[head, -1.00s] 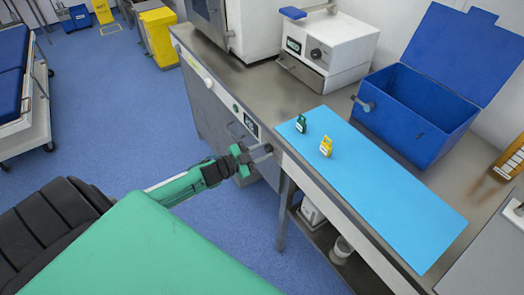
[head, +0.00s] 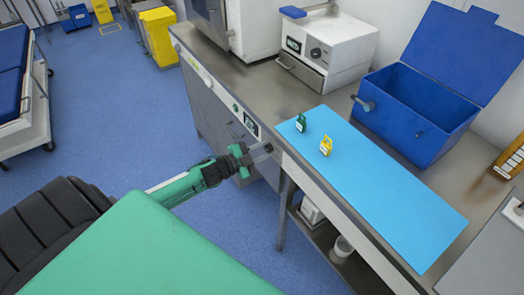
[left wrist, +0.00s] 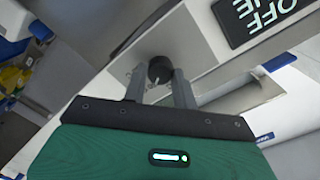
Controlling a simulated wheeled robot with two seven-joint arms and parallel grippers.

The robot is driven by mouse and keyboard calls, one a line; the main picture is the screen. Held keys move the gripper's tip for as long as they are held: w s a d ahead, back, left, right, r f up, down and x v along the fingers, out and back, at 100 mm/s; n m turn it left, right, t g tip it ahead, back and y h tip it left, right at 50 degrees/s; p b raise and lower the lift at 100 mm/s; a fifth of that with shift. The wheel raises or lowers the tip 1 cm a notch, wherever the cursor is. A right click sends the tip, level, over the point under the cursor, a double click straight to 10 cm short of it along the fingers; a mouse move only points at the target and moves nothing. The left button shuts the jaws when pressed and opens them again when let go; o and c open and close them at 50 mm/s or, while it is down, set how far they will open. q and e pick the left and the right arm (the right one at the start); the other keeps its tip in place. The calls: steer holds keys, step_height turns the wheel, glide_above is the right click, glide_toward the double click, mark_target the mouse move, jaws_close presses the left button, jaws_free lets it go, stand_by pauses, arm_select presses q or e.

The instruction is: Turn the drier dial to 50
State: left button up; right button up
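A round black dial (left wrist: 160,70) sits on the light front panel of the steel counter unit, beside a black display (left wrist: 255,14) that reads "OFF" with a second line partly cut off. My left gripper (left wrist: 160,82) points at the panel with one finger on each side of the dial; small gaps seem to show between fingers and dial. In the head view the left gripper (head: 262,151) is at the counter's front, just below and right of the display (head: 251,125). The dial is mostly hidden there by the gripper. My right gripper is not in view.
A white device (head: 335,45) with its own knob stands on the steel counter. A blue mat (head: 390,195) carries a green tag (head: 301,124) and a yellow tag (head: 326,146). An open blue box (head: 405,130) stands behind.

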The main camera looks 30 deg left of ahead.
arm_select(q)
steer(key=o, duration=0.4)
steer(key=shift+o, duration=0.2)
steer(key=shift+s+a, duration=0.25)
steer(key=shift+s, duration=0.3)
steer(key=b+v, duration=0.1)
steer(key=v, duration=1.1)
steer(key=shift+s+b, duration=0.3)
steer(key=shift+b, duration=0.1)
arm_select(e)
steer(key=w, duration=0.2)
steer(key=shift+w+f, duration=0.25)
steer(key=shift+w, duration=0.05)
arm_select(q)
steer(key=shift+a+f, duration=0.1)
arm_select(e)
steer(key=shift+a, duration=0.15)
